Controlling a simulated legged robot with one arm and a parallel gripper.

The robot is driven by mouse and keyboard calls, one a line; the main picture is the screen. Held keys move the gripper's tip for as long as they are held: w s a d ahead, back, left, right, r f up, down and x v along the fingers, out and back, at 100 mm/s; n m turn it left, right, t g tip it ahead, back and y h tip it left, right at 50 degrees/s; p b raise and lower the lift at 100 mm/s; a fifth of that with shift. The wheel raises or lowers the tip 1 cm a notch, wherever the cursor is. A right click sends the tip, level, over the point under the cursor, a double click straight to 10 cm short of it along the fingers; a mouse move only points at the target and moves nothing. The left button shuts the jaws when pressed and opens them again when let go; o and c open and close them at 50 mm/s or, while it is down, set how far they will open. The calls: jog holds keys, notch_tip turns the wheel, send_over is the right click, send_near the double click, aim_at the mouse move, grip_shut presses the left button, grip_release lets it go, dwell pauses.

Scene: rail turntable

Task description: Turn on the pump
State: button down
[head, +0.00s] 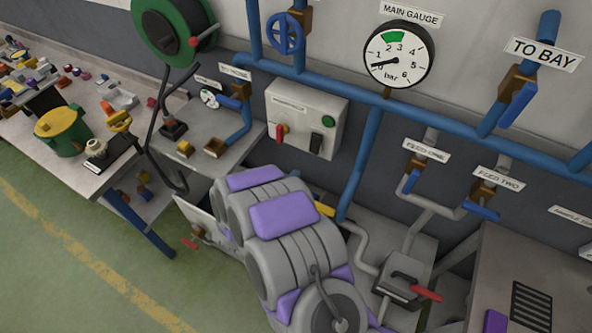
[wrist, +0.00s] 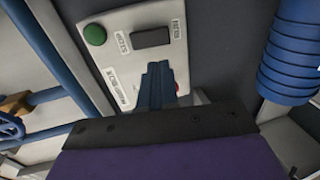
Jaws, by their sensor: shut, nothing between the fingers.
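A pale control box (head: 300,112) is on the wall left of centre in the head view. It has a green round button (head: 329,121), a black switch block (head: 316,143) and a red lever (head: 281,133). In the wrist view the box appears turned over, with the green button (wrist: 95,34) and black block (wrist: 150,37). My gripper (wrist: 156,70) is shut and empty, its dark blue fingers pointing at the panel beside the black block. The red part (wrist: 177,85) is mostly hidden behind the fingers. I cannot tell whether the fingertips touch the panel. My arm hides the gripper in the head view.
The main gauge (head: 397,56) needle points low, near the bottom of its scale. Blue pipes (head: 370,150) run around the box. A grey bench (head: 206,128) stands below left, and a grey unit with a red handle (head: 425,293) stands right.

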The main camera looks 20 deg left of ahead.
aim_at(315, 151)
jog(key=x, duration=1.1)
jog(key=shift+w+f, duration=0.1)
jog(key=shift+w, duration=0.15)
jog(key=shift+w+d, duration=0.15)
jog(key=shift+w, duration=0.25)
